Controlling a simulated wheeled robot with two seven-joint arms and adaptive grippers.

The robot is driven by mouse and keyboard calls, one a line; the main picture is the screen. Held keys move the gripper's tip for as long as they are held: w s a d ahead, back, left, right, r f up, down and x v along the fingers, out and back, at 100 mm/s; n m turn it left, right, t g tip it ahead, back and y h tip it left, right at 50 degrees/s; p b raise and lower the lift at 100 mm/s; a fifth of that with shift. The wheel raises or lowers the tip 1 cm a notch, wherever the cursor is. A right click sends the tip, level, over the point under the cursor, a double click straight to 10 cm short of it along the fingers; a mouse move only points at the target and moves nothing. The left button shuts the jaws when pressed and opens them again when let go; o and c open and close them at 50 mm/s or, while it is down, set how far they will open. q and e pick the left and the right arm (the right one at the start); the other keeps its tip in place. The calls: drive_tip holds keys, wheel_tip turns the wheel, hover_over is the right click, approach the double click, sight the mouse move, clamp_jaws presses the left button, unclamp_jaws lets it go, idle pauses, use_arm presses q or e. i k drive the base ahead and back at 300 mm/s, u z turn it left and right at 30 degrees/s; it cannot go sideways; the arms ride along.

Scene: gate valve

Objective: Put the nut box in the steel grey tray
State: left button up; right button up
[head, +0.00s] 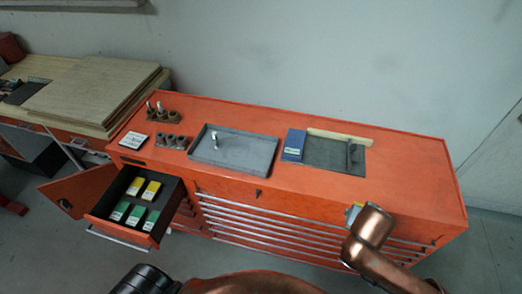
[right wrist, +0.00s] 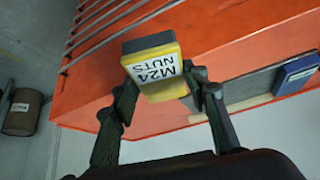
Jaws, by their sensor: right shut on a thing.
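The yellow nut box (right wrist: 163,82) is labelled M24 NUTS and has a dark end. My right gripper (right wrist: 160,88) is shut on it, one finger on each side, and holds it in front of the orange cabinet. In the head view a small part of the box (head: 353,212) shows beside my copper right arm, which hides the rest and the gripper. The steel grey tray (head: 250,156) lies on the cabinet top, left of the held box, with a small upright metal piece (head: 214,141) in it. My left gripper is not in view.
An open drawer (head: 148,238) at the left of the cabinet (head: 410,175) holds yellow and green boxes. A blue box (head: 293,145) stands on a dark mat (head: 325,154) right of the tray. Metal fittings (head: 172,140) stand left of it. The cabinet top's right end is clear.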

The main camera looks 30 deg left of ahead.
sight(253, 155)
drive_tip(key=u, duration=1.1)
drive_tip(key=i, duration=1)
drive_tip(key=z, duration=0.05)
